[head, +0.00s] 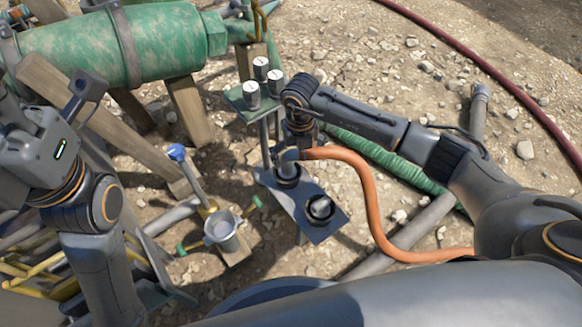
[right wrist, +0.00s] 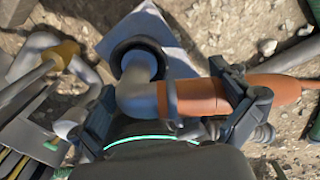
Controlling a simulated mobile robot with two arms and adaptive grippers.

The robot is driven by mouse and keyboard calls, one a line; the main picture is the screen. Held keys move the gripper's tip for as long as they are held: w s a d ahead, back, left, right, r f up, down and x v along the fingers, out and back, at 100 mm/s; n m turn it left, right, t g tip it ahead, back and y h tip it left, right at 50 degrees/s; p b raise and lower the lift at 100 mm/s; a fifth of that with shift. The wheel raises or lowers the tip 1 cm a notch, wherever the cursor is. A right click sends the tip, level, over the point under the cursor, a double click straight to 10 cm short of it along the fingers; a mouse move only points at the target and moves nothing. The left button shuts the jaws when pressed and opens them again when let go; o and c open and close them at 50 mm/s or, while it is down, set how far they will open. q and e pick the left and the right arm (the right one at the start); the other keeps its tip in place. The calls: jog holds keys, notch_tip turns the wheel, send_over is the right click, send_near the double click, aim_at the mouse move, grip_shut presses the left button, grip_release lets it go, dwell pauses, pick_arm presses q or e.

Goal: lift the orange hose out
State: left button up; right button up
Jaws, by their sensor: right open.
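The orange hose (head: 372,200) curves over the ground from beneath my right arm, and its near end has a grey elbow (right wrist: 140,88). The elbow's lower end sits in a black ring (head: 288,174) on a blue-grey plate (head: 300,222). My right gripper (head: 294,150) is open above this end. In the right wrist view its fingers (right wrist: 172,108) are spread, one left of the elbow and the other by the orange part (right wrist: 195,97); contact is unclear. My left gripper (head: 84,92) is at the far left, away from the hose; its opening is unclear.
A second black ring (head: 320,208) holds a grey fitting. A green stand (head: 252,96) with white-topped cylinders rises behind. A metal cup (head: 222,230) and blue-knobbed lever (head: 178,154) stand left. A green pipe (head: 110,45) lies on timbers.

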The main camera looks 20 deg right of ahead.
jog(key=c, duration=1.4)
jog(key=shift+r, duration=0.1)
jog(key=shift+c, duration=0.2)
jog(key=shift+r, duration=0.15)
